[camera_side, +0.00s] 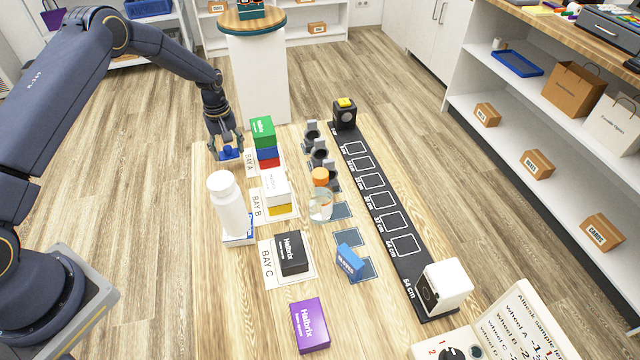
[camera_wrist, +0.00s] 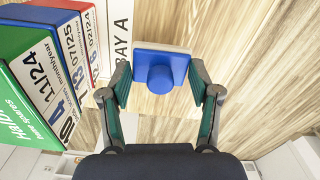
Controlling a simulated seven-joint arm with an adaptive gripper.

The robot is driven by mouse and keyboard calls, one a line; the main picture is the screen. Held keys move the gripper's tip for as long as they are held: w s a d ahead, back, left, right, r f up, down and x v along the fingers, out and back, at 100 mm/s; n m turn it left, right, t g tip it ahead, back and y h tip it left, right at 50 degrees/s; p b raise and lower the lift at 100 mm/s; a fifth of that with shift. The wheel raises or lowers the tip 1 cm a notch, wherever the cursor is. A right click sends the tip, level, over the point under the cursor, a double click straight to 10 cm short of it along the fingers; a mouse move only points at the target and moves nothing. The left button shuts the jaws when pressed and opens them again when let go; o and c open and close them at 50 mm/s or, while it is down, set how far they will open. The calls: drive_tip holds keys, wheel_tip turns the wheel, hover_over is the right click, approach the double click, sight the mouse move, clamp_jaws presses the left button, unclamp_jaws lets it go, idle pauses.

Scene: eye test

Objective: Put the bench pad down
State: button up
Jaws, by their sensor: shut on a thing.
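The bench pad (camera_wrist: 161,57), a blue square piece with a round knob, is between the fingers of my gripper (camera_wrist: 160,82) in the wrist view. The fingers are shut on it, one at each side. In the side view the pad (camera_side: 229,154) hangs under my gripper (camera_side: 227,143) at the far left end of the wooden table (camera_side: 205,165). It is just left of the BAY A card (camera_side: 250,163). I cannot tell whether its underside touches the table.
Green (camera_side: 263,131), blue and red boxes are stacked at BAY A, close right of my gripper. A white bottle (camera_side: 228,205) stands nearer the camera. A white box (camera_side: 275,187), black box (camera_side: 292,253) and purple box (camera_side: 309,325) follow. Some bare wood lies between pad and bottle.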

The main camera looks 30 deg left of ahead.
sight(229, 155)
drive_tip(key=shift+f, duration=1.5)
drive_tip(key=shift+f, duration=0.15)
drive_tip(key=o, duration=1.1)
drive_tip(key=shift+c, duration=0.2)
